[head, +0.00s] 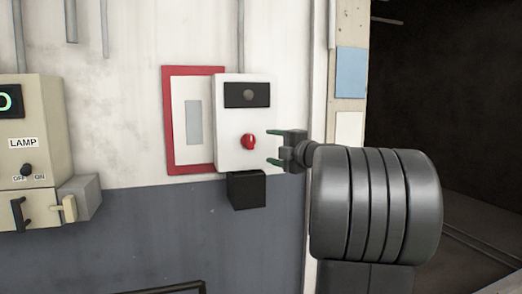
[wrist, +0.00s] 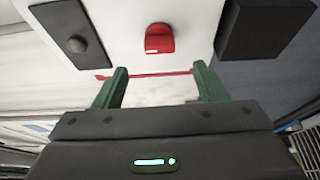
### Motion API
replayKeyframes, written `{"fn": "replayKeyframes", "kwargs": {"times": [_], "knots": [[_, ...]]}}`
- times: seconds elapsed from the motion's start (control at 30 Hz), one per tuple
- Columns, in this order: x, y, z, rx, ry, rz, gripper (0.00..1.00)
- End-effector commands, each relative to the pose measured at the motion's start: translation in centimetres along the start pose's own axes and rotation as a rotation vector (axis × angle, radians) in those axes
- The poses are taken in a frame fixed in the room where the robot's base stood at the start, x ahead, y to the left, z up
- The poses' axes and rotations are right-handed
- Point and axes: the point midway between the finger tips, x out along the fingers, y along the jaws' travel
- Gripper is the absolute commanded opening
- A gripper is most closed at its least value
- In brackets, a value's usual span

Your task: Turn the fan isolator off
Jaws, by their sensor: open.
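The fan isolator is a white box (head: 230,150) on the wall with a red rotary knob (head: 248,142) on its front. A dark panel with a round grey lamp (head: 249,95) sits above the knob. My gripper (head: 272,147) is just right of the knob in the head view, open and empty, its two green fingers pointing at the box. In the wrist view the red knob (wrist: 159,39) lies ahead of and between the fingertips of my gripper (wrist: 160,80), with a visible gap. No label for the knob's position is readable.
A red-framed panel (head: 168,120) is behind the box, and a black block (head: 246,190) is below it. A beige LAMP cabinet (head: 40,110) with a switch and levers stands at the left. A dark opening (head: 450,90) is at the right.

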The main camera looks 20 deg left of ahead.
Motion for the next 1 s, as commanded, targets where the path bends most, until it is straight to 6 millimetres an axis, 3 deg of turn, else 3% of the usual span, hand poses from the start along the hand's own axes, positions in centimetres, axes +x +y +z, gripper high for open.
{"fn": "replayKeyframes", "kwargs": {"times": [0.2, 0.4, 0.77, 1.0], "knots": [[-3.4, -0.1, 0.0, 0.000, -0.001, 0.000, 0.65], [-4.3, -0.1, 0.0, 0.001, 0.000, -0.001, 0.65], [-4.1, 0.0, 0.0, 0.001, 0.001, -0.001, 0.65], [-0.9, 0.2, -0.1, 0.003, 0.005, 0.000, 0.65]]}}
